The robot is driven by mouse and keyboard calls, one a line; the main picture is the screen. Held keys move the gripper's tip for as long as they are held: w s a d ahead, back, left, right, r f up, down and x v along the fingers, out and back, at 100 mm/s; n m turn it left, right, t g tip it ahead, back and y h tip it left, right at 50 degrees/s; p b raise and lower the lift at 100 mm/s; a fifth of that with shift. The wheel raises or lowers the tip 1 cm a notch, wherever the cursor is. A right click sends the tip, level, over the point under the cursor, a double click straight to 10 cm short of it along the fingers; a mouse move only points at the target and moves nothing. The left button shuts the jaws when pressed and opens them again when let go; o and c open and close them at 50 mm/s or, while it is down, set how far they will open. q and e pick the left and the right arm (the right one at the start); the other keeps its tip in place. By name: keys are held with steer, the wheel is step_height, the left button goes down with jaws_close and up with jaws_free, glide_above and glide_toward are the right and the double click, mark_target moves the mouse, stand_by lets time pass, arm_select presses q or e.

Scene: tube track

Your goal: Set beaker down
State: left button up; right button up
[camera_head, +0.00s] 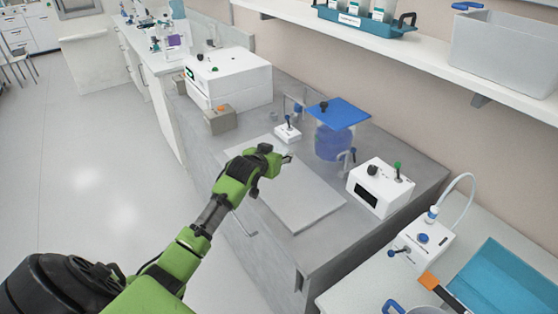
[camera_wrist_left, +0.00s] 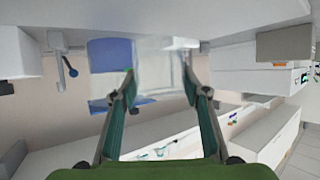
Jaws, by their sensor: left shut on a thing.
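My left gripper (camera_head: 288,157) is above the far-left part of the pale grey board (camera_head: 305,207) on the bench. It is shut on a clear beaker (camera_wrist_left: 155,55), which shows faintly between the two fingers in the left wrist view, where the gripper (camera_wrist_left: 165,85) also appears. In the head view I cannot make out the beaker's outline. The wrist view is upside down, with the bench top at the top of the picture. I cannot tell the gap between the beaker's base and the board. My right gripper is not in view.
A blue container with a flat blue lid (camera_head: 340,112) stands behind the board. A small white switch box (camera_head: 288,133) is just beyond the gripper. A white meter (camera_head: 381,187) stands to the right, a white instrument (camera_head: 230,78) at the back left. The board's front part is clear.

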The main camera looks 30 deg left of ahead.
arm_select(q)
steer(key=shift+w+a+f, duration=0.1)
steer(key=shift+w+f, duration=0.15)
step_height(320, 180, down, 2)
steer(key=shift+f+p, duration=0.15)
steer(key=shift+p, duration=0.4)
steer(key=shift+f, duration=0.45)
steer(key=o, duration=1.1)
steer(key=v, duration=1.2)
steer(key=shift+b, duration=0.4)
